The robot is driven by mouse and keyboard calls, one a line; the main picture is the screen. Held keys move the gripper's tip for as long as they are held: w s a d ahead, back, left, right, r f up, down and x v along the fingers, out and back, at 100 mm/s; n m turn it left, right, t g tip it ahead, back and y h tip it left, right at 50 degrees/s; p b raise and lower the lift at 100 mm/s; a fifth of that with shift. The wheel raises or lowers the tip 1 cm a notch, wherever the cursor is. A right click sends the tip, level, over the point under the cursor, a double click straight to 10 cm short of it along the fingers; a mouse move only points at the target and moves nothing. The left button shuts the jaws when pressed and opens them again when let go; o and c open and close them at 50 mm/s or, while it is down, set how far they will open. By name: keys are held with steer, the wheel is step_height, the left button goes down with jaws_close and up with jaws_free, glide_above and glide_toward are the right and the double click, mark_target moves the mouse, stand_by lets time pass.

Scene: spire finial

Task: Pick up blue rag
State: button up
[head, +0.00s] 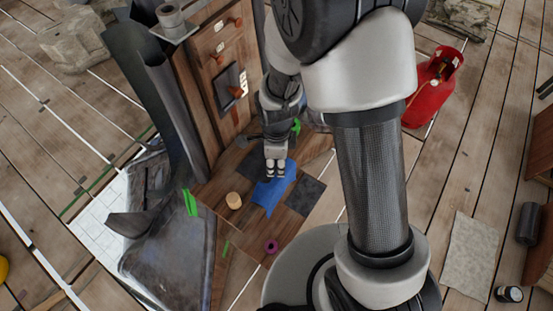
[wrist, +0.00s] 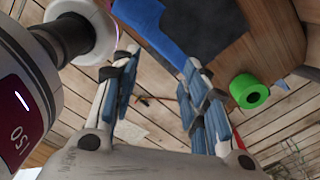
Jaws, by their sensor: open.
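The blue rag (head: 266,197) lies on a wooden surface, partly on or beside dark square pieces, below the drawer cabinet in the head view. My gripper (head: 275,176) shows over the rag's upper part there, and hides some of it. The height between them is hard to tell. In the wrist view the blue rag (wrist: 152,22) shows at the top, beyond the fingertips. My gripper (wrist: 162,66) is open there, with its two fingers wide apart and nothing between them.
A wooden cabinet (head: 211,85) stands close behind my gripper. A round wooden piece (head: 233,200), a purple ring (head: 271,247) and a dark square (head: 305,197) lie near the rag. A green roll (wrist: 248,91) shows right of my fingers.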

steer(key=o, duration=0.5)
